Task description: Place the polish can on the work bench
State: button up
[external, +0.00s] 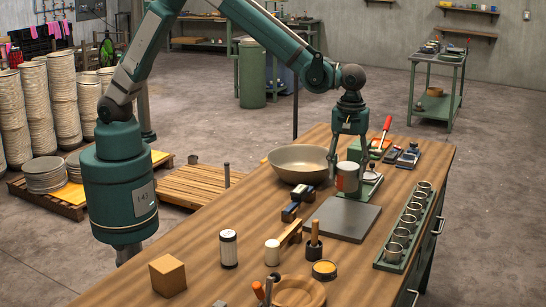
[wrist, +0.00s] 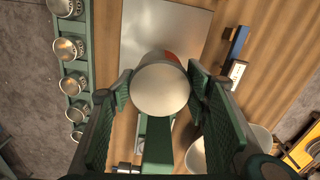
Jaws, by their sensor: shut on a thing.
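The polish can (external: 348,177), pale with an orange-red band, is held upright between the fingers of my gripper (external: 350,170). In the wrist view its round pale end (wrist: 160,90) faces the camera, with the green fingers on both sides. The wooden work bench (external: 350,280) lies below. The can appears above the bench near the far edge of a flat grey plate (external: 342,220); its exact height is hard to tell.
A large beige bowl (external: 302,163) stands left of the can. A green tray of metal cups (external: 405,232) runs along the right edge. Bare wood shows at front right.

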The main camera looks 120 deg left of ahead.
aim_at(346, 188)
jog(key=shift+f, duration=3.15)
jog(key=shift+f, duration=1.85)
jog(key=shift+f, duration=0.25)
jog(key=o, duration=1.1)
jog(key=shift+r, duration=0.1)
jog(key=shift+c, duration=0.2)
jog(key=shift+r, duration=0.1)
notch_tip(346, 188, up, 12)
jog(key=shift+r, duration=0.1)
